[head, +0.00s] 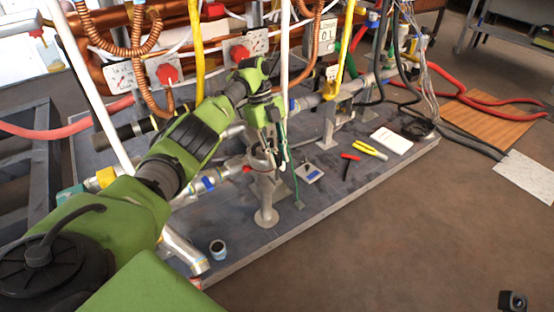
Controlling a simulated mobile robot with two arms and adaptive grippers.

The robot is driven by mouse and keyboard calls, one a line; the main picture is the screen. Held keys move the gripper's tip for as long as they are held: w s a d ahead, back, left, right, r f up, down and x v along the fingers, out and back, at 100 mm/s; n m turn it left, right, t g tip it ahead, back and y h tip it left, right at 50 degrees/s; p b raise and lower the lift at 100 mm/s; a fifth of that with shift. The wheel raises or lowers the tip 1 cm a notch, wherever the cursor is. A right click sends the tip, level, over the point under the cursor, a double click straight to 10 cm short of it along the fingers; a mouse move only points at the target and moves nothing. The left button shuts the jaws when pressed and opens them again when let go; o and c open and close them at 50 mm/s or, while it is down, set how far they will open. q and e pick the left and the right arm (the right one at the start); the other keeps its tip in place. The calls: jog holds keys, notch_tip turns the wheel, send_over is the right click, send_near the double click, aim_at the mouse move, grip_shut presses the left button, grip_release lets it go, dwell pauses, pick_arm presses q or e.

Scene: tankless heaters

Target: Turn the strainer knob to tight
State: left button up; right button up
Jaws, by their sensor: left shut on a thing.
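My left arm reaches in from the left, and its left gripper (267,148) points down at the top of the grey strainer (265,190). The gripper is shut on the strainer's upper end, where the knob is. The fingers mostly hide the knob, so its marking and its turn cannot be read. The strainer body stands on the dark platform with a round foot at its lower end. My right gripper does not show.
The platform (340,200) carries pipes and red valve handles (168,74). Yellow-handled pliers (371,150), a red-handled tool (350,158) and a white card (391,140) lie to the right. A small cup (217,249) sits near the front. White hoses hang close to my gripper.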

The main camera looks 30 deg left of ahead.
aim_at(277, 154)
pick_arm(q)
jog(key=shift+m, duration=0.3)
dwell(0.5)
jog(key=o, duration=1.1)
jog(key=shift+o, duration=0.2)
notch_tip(277, 154, up, 10)
